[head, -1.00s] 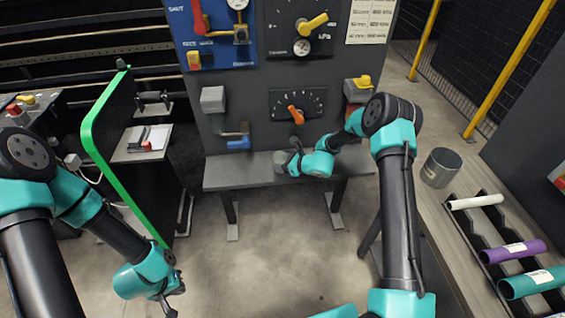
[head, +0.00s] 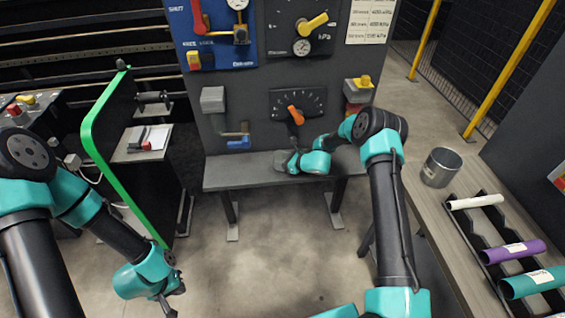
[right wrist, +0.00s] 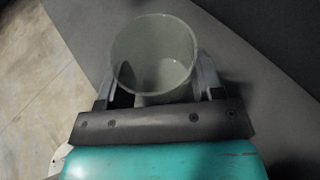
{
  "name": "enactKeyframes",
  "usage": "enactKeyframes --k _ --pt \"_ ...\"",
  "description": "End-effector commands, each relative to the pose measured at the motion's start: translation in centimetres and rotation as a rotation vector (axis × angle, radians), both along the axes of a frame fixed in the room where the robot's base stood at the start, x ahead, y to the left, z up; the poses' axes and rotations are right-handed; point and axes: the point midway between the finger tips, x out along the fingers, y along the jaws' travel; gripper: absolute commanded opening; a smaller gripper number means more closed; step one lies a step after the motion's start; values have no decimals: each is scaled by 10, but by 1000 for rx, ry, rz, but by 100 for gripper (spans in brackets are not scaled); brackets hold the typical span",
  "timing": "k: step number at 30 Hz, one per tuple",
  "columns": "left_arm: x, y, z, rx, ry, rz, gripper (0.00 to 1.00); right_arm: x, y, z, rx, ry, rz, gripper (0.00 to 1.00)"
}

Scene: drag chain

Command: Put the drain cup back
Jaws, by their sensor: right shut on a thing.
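The drain cup (right wrist: 155,58) is a round, open-topped, translucent grey-green cup. In the right wrist view it sits between the fingers of my right gripper (right wrist: 158,85), which is shut on it. In the head view my right gripper (head: 287,163) is over the grey bench below the dial panel. The cup (head: 281,158) shows there only as a small grey shape, partly hidden by the gripper. I cannot tell whether it touches the bench. My left gripper (head: 175,296) hangs low at the left over the floor, open and empty, its fingers apart.
The grey bench (head: 235,174) has free room at its left. Above it, the panel carries a blue-handled tap (head: 238,142) and an orange-knob dial (head: 296,114). A green-edged partition (head: 92,135) stands left.

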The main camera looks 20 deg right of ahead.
Motion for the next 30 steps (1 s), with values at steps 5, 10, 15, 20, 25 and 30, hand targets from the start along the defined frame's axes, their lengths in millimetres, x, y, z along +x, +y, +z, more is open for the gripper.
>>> enactKeyframes --k 5,10,15,20,25,30 --pt "0 0 0 0 0 0 0 0 0 -2 1 -1 0 38" --pt "0 0 0 0 0 0 0 0 0 -3 1 -1 0 38" --pt "0 0 0 0 0 0 0 0 0 -5 0 -1 -1 69" --pt "0 0 0 0 0 0 0 0 0 -5 1 -1 0 84" --pt "0 0 0 0 0 0 0 0 0 -5 1 -1 0 86" --pt "0 0 0 0 0 0 0 0 0 -3 1 -1 0 86"
